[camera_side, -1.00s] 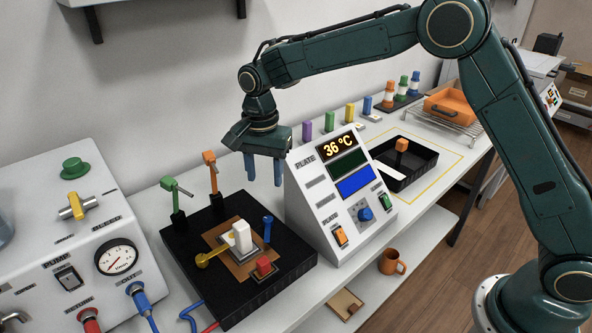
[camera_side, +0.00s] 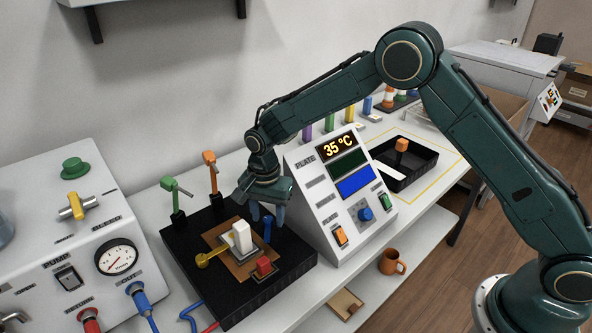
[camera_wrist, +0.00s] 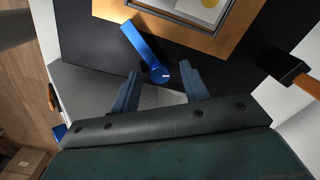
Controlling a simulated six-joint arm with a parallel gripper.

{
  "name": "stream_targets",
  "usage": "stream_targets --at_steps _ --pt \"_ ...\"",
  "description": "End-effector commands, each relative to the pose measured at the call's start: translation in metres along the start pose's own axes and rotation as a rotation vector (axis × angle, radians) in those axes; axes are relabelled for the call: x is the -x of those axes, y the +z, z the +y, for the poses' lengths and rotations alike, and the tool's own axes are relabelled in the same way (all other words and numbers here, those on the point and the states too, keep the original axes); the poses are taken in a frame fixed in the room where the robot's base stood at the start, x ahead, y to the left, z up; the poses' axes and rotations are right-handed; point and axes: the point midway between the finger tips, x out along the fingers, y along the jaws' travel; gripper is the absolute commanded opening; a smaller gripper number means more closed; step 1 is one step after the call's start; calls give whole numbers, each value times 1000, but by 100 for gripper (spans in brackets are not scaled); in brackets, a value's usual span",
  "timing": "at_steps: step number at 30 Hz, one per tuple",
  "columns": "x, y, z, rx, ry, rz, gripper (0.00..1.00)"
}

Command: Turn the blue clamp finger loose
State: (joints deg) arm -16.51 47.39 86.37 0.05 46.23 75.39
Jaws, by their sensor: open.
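The blue clamp finger (camera_side: 267,232) stands on the black plate station (camera_side: 180,240), right of a white block (camera_side: 242,236). In the wrist view the clamp finger (camera_wrist: 145,45) is a bright blue bar with a white mark at its near end. My gripper (camera_side: 267,213) is low over the station's back right part, close above the clamp finger. In the wrist view my gripper (camera_wrist: 160,74) is open, and the bar's near end shows between its two grey-blue fingertips. I cannot tell whether they touch it.
The sloped plate controller (camera_side: 325,205), reading 35 °C, stands close on the right.

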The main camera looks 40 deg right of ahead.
Motion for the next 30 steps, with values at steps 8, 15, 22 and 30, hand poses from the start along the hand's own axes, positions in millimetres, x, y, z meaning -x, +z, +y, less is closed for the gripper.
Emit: stream_targets --at_steps 8,15,22,30 --pt "-2 0 0 0 1 0 45" --pt "-2 0 0 0 1 0 6" --pt "-2 0 0 15 1 0 0" --pt "-2 0 0 154 0 -1 0"
